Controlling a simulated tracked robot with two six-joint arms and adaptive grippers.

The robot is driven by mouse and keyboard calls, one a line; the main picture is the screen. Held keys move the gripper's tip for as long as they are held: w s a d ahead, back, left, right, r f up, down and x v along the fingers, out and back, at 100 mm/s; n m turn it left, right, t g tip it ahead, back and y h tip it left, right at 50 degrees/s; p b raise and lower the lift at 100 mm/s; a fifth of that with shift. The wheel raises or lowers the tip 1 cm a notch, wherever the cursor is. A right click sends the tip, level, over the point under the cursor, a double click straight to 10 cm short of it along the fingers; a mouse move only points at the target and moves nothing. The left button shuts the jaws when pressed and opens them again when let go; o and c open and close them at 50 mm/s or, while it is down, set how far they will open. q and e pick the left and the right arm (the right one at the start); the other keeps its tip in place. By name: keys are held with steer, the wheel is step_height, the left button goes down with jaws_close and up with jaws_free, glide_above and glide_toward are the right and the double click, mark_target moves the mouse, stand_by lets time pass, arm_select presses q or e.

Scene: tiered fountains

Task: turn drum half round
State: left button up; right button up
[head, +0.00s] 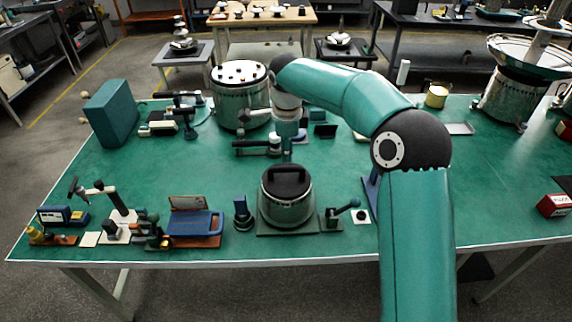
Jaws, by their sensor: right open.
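The drum (287,213) is a short silver cylinder with a dark top, upright on a dark green base plate near the front middle of the green table. My right arm reaches up from the bottom right, bends over, and comes down from above and behind the drum. My right gripper (287,176) is open, low over the drum's top. Its dark fingers blend with the dark top, so I cannot tell whether they touch it. Nothing shows held. My left gripper is out of view.
A blue tray (195,223) lies further left. A larger silver drum (240,105) stands behind.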

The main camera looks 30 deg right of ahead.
mark_target(286, 168)
steer(key=f, duration=0.2)
steer(key=w+f, duration=0.1)
steer(key=f, duration=0.5)
steer(key=shift+w+d+p, duration=0.15)
steer(key=shift+d+p, duration=0.25)
jaws_close()
